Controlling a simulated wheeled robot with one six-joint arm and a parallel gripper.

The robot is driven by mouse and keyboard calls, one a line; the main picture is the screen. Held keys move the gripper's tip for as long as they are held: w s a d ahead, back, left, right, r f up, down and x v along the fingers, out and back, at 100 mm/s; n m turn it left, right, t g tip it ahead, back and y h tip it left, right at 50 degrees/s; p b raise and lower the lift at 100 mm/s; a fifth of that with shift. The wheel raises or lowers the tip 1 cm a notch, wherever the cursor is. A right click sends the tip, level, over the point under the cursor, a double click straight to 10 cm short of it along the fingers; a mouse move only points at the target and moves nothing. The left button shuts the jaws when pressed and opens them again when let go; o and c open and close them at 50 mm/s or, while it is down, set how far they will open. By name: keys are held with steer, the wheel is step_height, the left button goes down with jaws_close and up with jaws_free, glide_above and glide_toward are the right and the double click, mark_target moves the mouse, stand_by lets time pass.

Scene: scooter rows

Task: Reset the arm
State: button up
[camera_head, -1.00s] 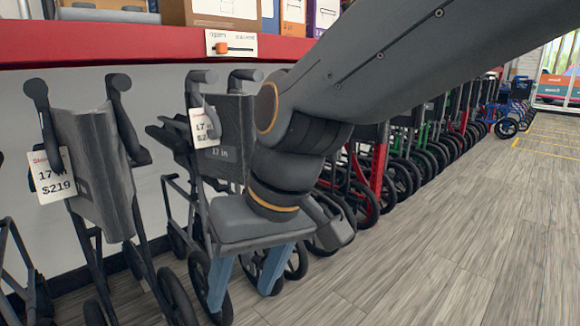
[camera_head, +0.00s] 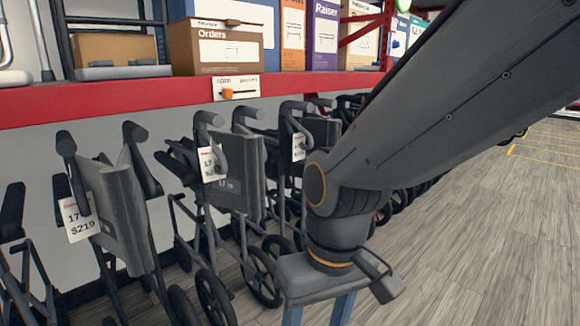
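My gripper (camera_head: 318,313) is at the bottom, right of centre, at the end of my dark grey arm, which reaches in from the upper right. Its two blue fingers point down and stand apart, with nothing seen between them. The fingertips are cut off by the bottom edge. A folded grey wheeled frame (camera_head: 240,170) with a price tag stands to the left of my gripper, apart from it in the picture.
Another folded frame (camera_head: 112,205) with a $219 tag stands farther left. A red shelf edge (camera_head: 120,104) runs above the row and bears boxes, one of them brown (camera_head: 222,48). My arm hides much of the row. The wooden floor (camera_head: 470,240) at right is clear.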

steer(key=s+d+r+m+p, duration=0.1)
steer(key=d+r+m+p, duration=0.1)
steer(key=d+r+p, duration=0.6)
steer(key=s+d+r+m+h+p, duration=0.1)
steer(key=d+r+m+p, duration=0.1)
steer(key=d+r+p, duration=0.5)
step_height(320, 180, up, 5)
steer(key=p, duration=0.9)
steer(key=shift+d+m+p, duration=0.3)
steer(key=shift+d+p, duration=0.05)
steer(key=shift+p, duration=0.05)
